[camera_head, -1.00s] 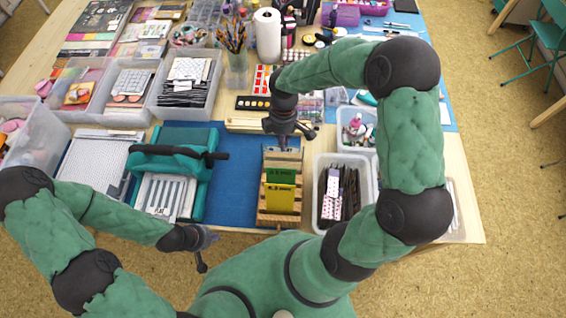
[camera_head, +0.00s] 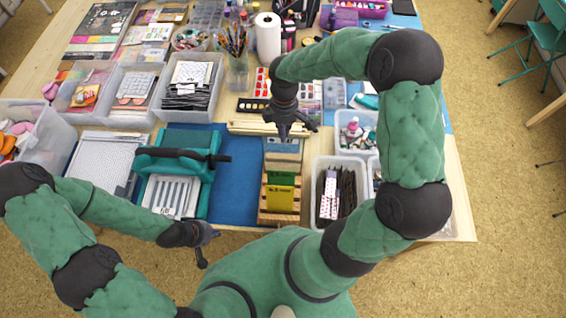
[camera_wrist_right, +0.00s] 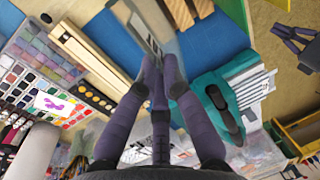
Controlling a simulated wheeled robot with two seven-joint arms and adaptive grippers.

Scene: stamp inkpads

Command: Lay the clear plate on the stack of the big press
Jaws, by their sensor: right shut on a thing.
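My right gripper (camera_head: 288,132) is shut on a clear plate (camera_head: 283,150), held upright over the slotted wooden rack (camera_head: 282,217). In the right wrist view the fingers (camera_wrist_right: 162,75) pinch the see-through plate (camera_wrist_right: 150,25). The plate's lower edge is hard to make out against the rack. The big press (camera_head: 180,138) is teal with a black handle and stands left of the rack. Its pale grey striped stack (camera_head: 172,194) lies at its front; it also shows in the right wrist view (camera_wrist_right: 250,88). My left gripper (camera_head: 206,241) is empty and open, off the table's front edge.
A yellow plate (camera_head: 280,198) stands in the rack. A tub of dark sticks (camera_head: 318,210) stands right of it. A gridded white board (camera_head: 103,160) lies left of the press. Blue mat (camera_head: 236,185) is bare between press and rack.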

